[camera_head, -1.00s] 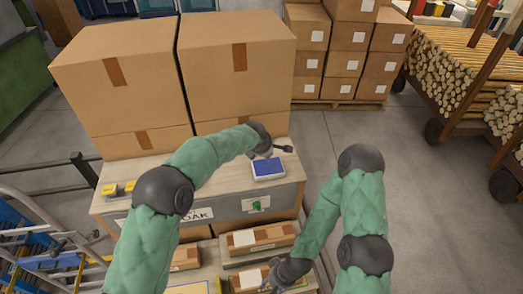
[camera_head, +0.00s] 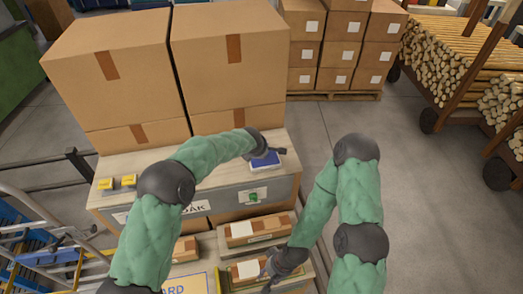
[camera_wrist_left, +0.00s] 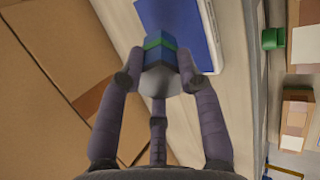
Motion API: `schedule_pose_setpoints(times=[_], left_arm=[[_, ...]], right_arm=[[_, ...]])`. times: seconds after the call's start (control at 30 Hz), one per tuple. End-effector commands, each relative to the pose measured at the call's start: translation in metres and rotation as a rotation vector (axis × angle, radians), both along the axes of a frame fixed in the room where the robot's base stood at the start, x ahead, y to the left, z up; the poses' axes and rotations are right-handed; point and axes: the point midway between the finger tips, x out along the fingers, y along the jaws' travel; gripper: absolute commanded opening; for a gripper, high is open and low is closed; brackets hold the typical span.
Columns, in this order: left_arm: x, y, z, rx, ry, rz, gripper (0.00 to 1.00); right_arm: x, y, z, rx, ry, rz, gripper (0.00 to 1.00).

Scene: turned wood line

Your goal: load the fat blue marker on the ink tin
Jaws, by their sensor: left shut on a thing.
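The fat blue marker (camera_wrist_left: 160,52), a blue block-like piece with a green band, is between the fingers of my left gripper (camera_wrist_left: 163,68) in the left wrist view. The gripper is shut on it. The ink tin (camera_wrist_left: 203,12) has a blue top and pale rim, and lies just beyond the marker. I cannot tell whether they touch. In the head view, my left gripper (camera_head: 272,153) is at the far edge of the tin (camera_head: 265,163) on the bench, and the marker is hidden. My right gripper (camera_head: 269,276) is low over the boxes in front; its fingers are unclear.
Two large cartons (camera_head: 115,70) stand at the back of the bench (camera_head: 215,182). Small yellow blocks (camera_head: 129,180) sit at its left end. A green piece (camera_head: 253,197) is on the bench front. Small boxes (camera_head: 256,229) lie lower in front.

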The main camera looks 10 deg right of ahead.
Motion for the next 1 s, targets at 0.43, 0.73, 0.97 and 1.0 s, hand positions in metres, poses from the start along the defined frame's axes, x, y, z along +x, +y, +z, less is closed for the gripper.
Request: schedule_pose_setpoints(times=[0.43, 0.73, 0.97, 1.0], left_arm=[[0.0001, -0.0001, 0.0002, 0.000, 0.000, 0.000, 0.02], [0.0001, -0.0001, -0.0020, 0.000, 0.000, -0.001, 0.02], [0.0001, -0.0001, -0.0036, 0.000, 0.000, -0.001, 0.02], [0.0001, -0.0002, -0.0038, 0.000, 0.000, -0.001, 0.02]], right_arm=[[0.0000, 0.0000, -0.0003, 0.000, 0.000, 0.000, 0.40], [0.0000, 0.0000, -0.0033, 0.000, 0.000, 0.000, 0.40], [0.0000, 0.0000, -0.0056, 0.000, 0.000, 0.000, 0.40], [0.0000, 0.0000, -0.0059, 0.000, 0.000, 0.000, 0.40]])
